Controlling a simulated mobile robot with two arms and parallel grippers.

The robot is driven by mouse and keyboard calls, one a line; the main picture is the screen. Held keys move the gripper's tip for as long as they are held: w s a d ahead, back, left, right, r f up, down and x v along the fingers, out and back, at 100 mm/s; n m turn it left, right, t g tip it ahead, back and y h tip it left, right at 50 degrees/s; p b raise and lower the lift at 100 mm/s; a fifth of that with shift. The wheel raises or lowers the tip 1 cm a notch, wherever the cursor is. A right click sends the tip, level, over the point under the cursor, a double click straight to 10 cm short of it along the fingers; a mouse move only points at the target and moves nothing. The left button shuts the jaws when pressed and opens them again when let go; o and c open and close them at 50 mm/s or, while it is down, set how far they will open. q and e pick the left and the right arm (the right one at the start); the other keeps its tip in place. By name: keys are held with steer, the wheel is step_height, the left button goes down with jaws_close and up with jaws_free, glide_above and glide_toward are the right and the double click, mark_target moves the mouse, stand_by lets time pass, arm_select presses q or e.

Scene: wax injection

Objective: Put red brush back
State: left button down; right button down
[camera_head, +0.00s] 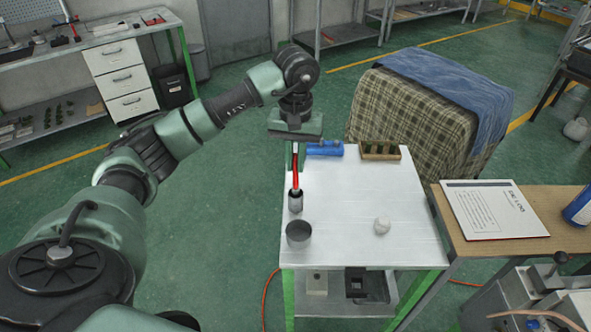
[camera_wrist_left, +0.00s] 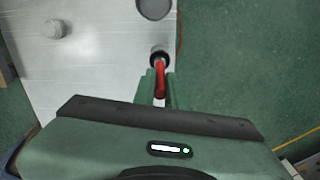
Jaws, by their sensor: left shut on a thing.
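The red brush (camera_head: 295,168) is held upright by my left gripper (camera_head: 294,146) above the left side of the white table (camera_head: 345,205). The gripper is shut on the upper part of the brush, and its fingers partly hide it. The brush's lower end is at the mouth of a small dark holder cup (camera_head: 295,201); I cannot tell how deep it sits. In the left wrist view the red brush (camera_wrist_left: 160,74) stands between the fingers, with its far end at the holder cup (camera_wrist_left: 159,54). My right gripper is not in view.
A grey cup (camera_head: 299,234) stands just in front of the holder. The table's middle is clear.

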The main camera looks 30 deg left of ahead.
mark_target(296, 188)
arm_select(q)
step_height(296, 188, down, 3)
steer(key=shift+f+p, duration=0.2)
steer(key=shift+p, duration=0.2)
steer(key=shift+f, duration=0.15)
steer(key=shift+f+b, duration=0.2)
steer(key=shift+b, duration=0.1)
steer(key=c, duration=1.5)
jaws_free()
steer(key=shift+r, duration=0.1)
steer(key=shift+o, duration=0.2)
